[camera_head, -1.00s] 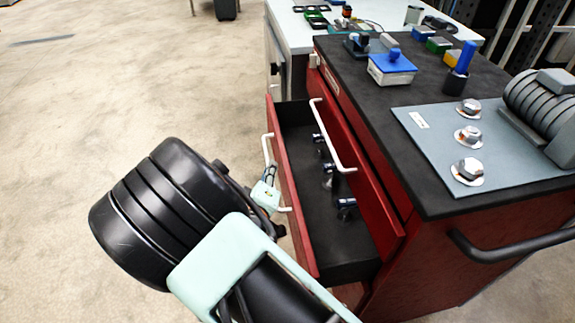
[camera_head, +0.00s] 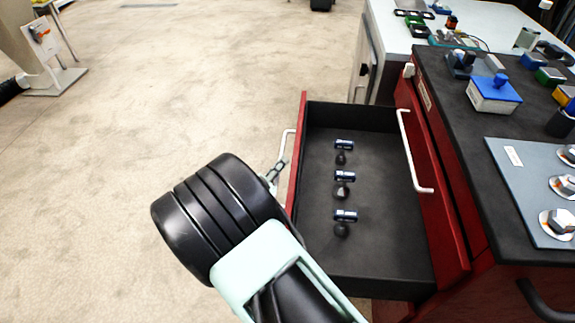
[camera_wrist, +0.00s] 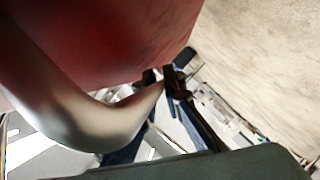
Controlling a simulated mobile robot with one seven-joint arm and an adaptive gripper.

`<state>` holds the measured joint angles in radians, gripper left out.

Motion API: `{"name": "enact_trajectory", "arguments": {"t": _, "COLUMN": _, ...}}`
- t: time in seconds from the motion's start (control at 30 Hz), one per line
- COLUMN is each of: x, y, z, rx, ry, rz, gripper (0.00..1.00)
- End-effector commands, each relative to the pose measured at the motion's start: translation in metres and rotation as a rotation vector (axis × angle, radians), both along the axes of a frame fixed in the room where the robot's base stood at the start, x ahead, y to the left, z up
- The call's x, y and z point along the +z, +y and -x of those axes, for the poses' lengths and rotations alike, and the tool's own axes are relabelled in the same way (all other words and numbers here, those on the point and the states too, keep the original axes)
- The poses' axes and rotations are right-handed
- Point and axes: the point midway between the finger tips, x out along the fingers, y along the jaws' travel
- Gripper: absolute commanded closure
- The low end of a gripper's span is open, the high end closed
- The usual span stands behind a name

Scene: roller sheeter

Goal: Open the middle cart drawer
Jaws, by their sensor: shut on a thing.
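The red cart's open drawer (camera_head: 375,248) stands far out to the left in the head view, its dark inside showing. Several dark knob-like tools (camera_head: 342,176) lie in it in a row. Its red front (camera_head: 299,140) carries a pale bar handle (camera_head: 283,150). My gripper (camera_head: 275,172) is at that handle, shut on it; the fingertips are small and partly hidden by my wrist. In the wrist view, the curved pale handle (camera_wrist: 92,122) crosses below the blurred red front (camera_wrist: 110,45). The dark fingers (camera_wrist: 168,84) sit at the handle's far part.
Another red drawer front with a pale handle (camera_head: 415,152) is above the open drawer. The cart's black top (camera_head: 450,105) holds blocks and a grey plate (camera_head: 525,190) with bolts. A white table (camera_head: 400,48) stands behind.

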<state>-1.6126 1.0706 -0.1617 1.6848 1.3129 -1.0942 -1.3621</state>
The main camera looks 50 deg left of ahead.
Motion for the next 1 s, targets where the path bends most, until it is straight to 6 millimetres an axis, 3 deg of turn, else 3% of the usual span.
{"name": "enact_trajectory", "arguments": {"t": 0.33, "x": -0.001, "y": 0.001, "z": 0.001, "rx": 0.001, "ry": 0.002, "rz": 0.0, "gripper": 1.0}}
{"name": "enact_trajectory", "arguments": {"t": 0.37, "x": -0.001, "y": 0.001, "z": 0.001, "rx": 0.001, "ry": 0.002, "rz": 0.0, "gripper": 0.89}}
{"name": "enact_trajectory", "arguments": {"t": 0.4, "x": -0.001, "y": 0.001, "z": 0.001, "rx": 0.001, "ry": 0.002, "rz": 0.0, "gripper": 0.84}}
{"name": "enact_trajectory", "arguments": {"t": 0.73, "x": 0.0, "y": 0.0, "z": 0.003, "rx": 0.001, "ry": 0.001, "rz": 0.0, "gripper": 0.84}}
{"name": "enact_trajectory", "arguments": {"t": 0.87, "x": 0.004, "y": -0.004, "z": 0.015, "rx": 0.002, "ry": 0.002, "rz": -0.001, "gripper": 0.84}}
{"name": "enact_trajectory", "arguments": {"t": 1.0, "x": 0.01, "y": -0.014, "z": 0.042, "rx": 0.003, "ry": 0.002, "rz": 0.0, "gripper": 0.84}}
